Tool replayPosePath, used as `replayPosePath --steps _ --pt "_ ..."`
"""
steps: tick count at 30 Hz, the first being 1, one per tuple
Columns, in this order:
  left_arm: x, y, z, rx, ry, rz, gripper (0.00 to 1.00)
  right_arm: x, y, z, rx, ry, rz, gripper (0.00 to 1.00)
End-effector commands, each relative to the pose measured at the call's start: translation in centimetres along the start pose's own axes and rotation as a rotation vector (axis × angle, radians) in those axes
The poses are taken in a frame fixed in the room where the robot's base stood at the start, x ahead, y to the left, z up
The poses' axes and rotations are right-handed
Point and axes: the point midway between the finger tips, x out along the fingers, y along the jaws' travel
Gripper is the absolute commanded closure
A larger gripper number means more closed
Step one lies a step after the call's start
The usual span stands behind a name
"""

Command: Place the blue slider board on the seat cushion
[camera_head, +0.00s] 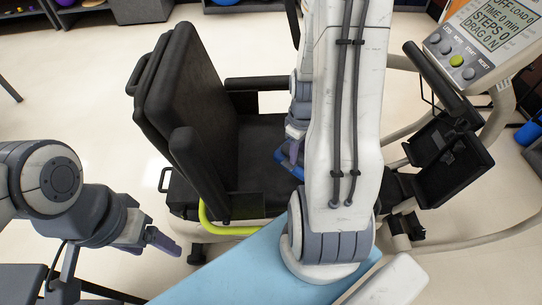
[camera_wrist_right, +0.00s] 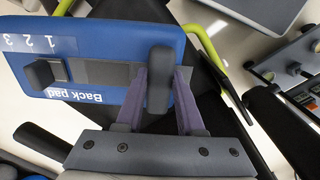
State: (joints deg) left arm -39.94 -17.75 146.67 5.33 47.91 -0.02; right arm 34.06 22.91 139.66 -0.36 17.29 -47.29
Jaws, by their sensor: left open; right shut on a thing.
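The blue slider board (camera_wrist_right: 105,35) fills the upper left of the right wrist view. It has a grey strip, two dark upright blocks, the numbers 1 2 3 and a "Back pad" label. My right gripper (camera_wrist_right: 158,95) is shut on one dark block of it. In the head view only a blue edge of the board (camera_head: 288,166) shows, over the right part of the black seat cushion (camera_head: 258,145); my right arm hides the rest. I cannot tell whether the board touches the cushion. My left gripper (camera_head: 152,242) is open and empty, left of the seat.
The black backrest (camera_head: 195,95) rises left of the cushion, with a black armrest (camera_head: 268,83) behind. A yellow-green bar (camera_head: 228,231) runs along the seat's near side. A light blue surface (camera_head: 230,272) lies in front. The console (camera_head: 487,42) and black pedal (camera_head: 455,160) stand right.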

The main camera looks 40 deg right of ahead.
Motion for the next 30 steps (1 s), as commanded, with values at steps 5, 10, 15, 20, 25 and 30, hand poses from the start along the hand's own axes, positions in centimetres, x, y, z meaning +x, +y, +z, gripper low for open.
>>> replayPosePath --steps 5,10,15,20,25,30 --pt "0.5 0.0 0.0 0.000 0.000 0.000 0.28 2.5 -1.2 -3.9 -0.008 -0.001 -0.001 1.00" --pt "0.8 -0.1 0.0 0.000 0.000 0.000 0.28 4.7 -2.3 -7.4 -0.005 0.000 0.000 1.00" --pt "1.0 -0.1 0.1 0.000 0.000 0.000 0.28 5.9 -2.9 -9.5 0.000 0.001 0.001 1.00" --pt "1.2 -0.1 0.1 0.000 0.000 0.000 0.28 6.9 -3.1 -9.9 0.002 -0.002 -0.001 1.00" --pt "1.6 -0.1 0.1 0.000 0.000 0.000 0.28 9.4 -3.0 -9.9 0.002 -0.001 -0.001 1.00" --pt "1.6 -0.1 0.1 0.000 0.000 0.000 0.28 10.2 -3.0 -9.9 0.002 0.002 0.001 1.00"
